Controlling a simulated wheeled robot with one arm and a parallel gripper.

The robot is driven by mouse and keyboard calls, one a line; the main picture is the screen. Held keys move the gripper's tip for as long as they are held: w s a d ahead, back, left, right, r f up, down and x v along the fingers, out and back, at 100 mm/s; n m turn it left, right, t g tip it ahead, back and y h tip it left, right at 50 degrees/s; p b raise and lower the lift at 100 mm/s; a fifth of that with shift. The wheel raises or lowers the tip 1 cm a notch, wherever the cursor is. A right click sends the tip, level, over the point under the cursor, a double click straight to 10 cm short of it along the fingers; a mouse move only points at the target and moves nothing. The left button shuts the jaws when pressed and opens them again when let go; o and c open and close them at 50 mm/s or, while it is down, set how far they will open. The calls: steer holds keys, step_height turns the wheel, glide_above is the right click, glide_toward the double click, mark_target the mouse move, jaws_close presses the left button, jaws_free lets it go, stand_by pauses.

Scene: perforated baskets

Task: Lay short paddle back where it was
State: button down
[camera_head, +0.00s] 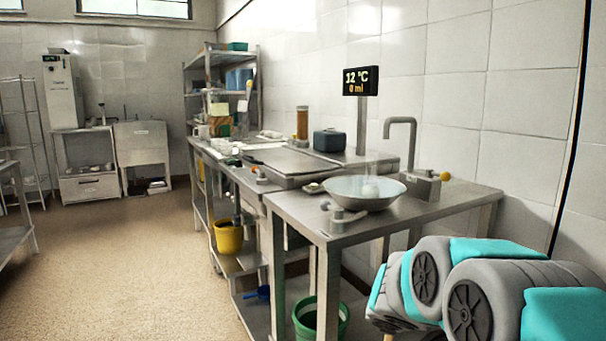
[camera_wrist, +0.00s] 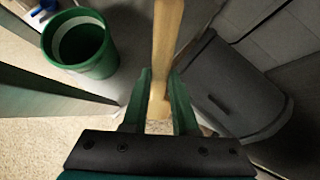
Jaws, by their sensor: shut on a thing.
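The wooden paddle (camera_wrist: 166,35) shows in the wrist view as a pale, straight length of wood running up from between my gripper's fingers to the top edge. My gripper (camera_wrist: 161,76) is shut on it, with one green finger on each side. The paddle's far end lies outside the wrist view.
A steel table (camera_head: 313,222) carries a wide bowl (camera_head: 345,201) beside a tap (camera_head: 413,148). A yellow bucket (camera_head: 228,238) sits on a lower shelf. The floor (camera_head: 120,270) at left is open.

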steer(key=shift+f, duration=0.1)
steer(key=shift+r, duration=0.25)
steer(key=shift+s+a+r+m+g, duration=0.2)
steer(key=shift+a+r+m+g, duration=0.15)
steer(key=shift+r+m+g, duration=0.2)
steer(key=s+a+r+m+g+y, duration=0.1)
steer(key=s+a+r+m+g, duration=0.2)
steer(key=r+m, duration=0.4)
steer(key=s+a+r+m+g+y, duration=0.2)
steer(key=s+a+r+m+g, duration=0.1)
steer(key=r+m, duration=0.4)
steer(key=shift+s+a+r+m+g, duration=0.4)
steer(key=shift+a+r, duration=0.6)
steer(key=shift+r, duration=0.9)
steer(key=shift+s+a+r+m, duration=0.1)
steer(key=shift+a+r+m, duration=0.05)
steer(key=shift+r+m, duration=0.1)
